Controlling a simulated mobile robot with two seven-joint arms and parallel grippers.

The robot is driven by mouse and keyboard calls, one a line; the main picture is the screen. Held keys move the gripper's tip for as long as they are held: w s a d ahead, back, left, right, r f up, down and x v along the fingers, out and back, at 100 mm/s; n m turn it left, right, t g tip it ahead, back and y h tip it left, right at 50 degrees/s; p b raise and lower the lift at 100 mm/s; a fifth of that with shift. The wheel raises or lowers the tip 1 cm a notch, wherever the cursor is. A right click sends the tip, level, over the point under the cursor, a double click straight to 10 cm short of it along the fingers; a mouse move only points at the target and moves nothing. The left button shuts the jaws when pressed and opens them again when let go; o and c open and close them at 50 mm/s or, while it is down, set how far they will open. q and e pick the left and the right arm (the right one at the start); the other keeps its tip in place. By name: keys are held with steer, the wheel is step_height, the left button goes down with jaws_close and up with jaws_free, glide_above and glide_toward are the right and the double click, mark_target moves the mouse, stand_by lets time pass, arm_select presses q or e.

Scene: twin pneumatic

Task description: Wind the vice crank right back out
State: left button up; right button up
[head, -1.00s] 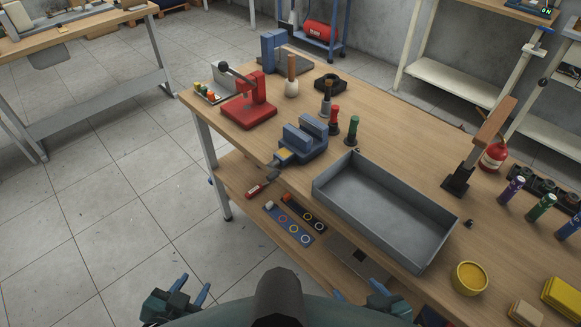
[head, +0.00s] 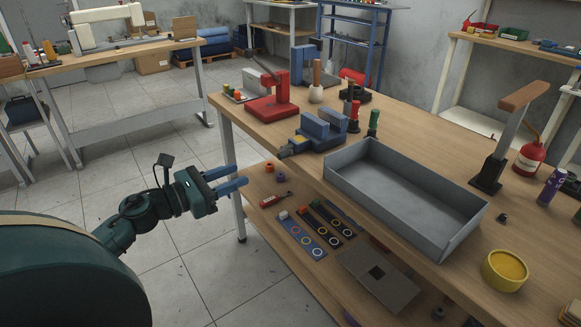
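The blue vice (head: 322,130) stands on the wooden workbench near its left front edge. Its jaws show as two blue blocks with a gap between them. The dark end of the vice screw, where the crank would be (head: 285,153), points left and forward at the bench edge; the crank's handle is too small to make out clearly. My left gripper (head: 240,174) is raised in front of the bench, left of and below the vice. Its two blue fingers point right, are apart and hold nothing. My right gripper is out of view.
A grey open tray (head: 455,236) lies right of the vice. A red press (head: 270,107) stands behind left; red and green bottles (head: 373,124) stand behind right. The lower shelf (head: 262,222) holds a red-handled tool and ring boards. Open floor lies left of the bench.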

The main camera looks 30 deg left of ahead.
mark_target(278, 158)
arm_select(q)
steer(key=x, duration=1.2)
steer(key=shift+w+a+p, duration=0.1)
steer(key=shift+p, duration=0.25)
jaws_close()
